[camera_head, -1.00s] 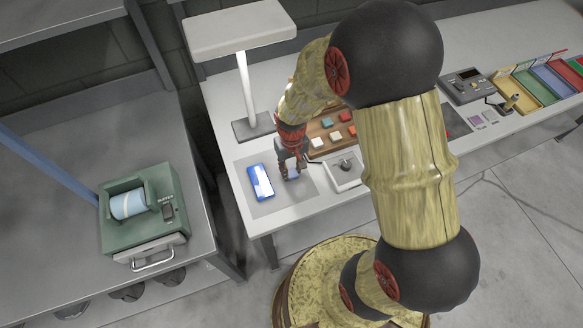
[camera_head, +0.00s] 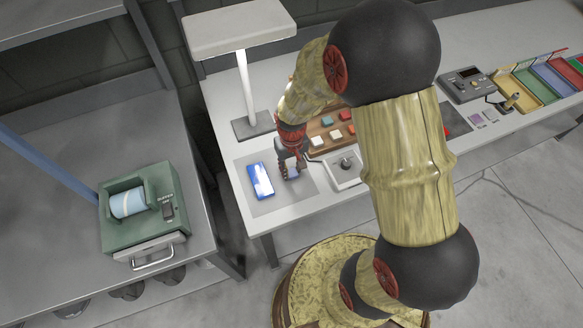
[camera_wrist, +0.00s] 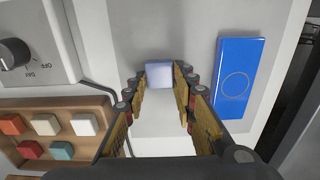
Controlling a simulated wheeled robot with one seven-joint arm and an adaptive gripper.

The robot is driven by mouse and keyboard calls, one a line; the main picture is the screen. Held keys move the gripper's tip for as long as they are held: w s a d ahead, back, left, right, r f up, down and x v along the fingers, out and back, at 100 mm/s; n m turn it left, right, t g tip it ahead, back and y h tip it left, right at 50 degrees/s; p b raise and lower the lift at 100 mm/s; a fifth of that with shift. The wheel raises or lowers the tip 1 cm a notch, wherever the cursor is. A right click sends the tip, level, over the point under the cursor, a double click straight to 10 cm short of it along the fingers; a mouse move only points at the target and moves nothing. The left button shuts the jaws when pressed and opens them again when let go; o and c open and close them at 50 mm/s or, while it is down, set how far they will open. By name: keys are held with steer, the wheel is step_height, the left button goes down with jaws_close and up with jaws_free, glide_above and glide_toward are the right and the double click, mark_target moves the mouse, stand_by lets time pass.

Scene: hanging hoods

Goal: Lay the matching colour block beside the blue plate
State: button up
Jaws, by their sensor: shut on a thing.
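The blue plate (camera_head: 261,180) lies flat on a grey mat (camera_head: 268,205) near the left end of the white bench. In the wrist view the blue plate (camera_wrist: 237,82) is to the right of my gripper. My gripper (camera_wrist: 162,84) is shut on a pale blue block (camera_wrist: 159,74), which sits between its fingertips over the mat, apart from the plate. In the head view my gripper (camera_head: 289,174) is just right of the plate, and the block (camera_head: 293,174) shows small at its tips. I cannot tell whether the block touches the mat.
A wooden tray (camera_wrist: 36,109) of coloured blocks and a white dial box (camera_wrist: 28,45) are to the left in the wrist view. A lamp (camera_head: 249,90) stands behind the mat. A green device (camera_head: 150,215) is on the left bench. Coloured bins (camera_head: 533,86) stand far right.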

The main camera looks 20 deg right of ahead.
steer(key=shift+f, duration=0.25)
steer(key=o, duration=1.2)
steer(key=shift+o, duration=0.2)
step_height(320, 180, up, 12)
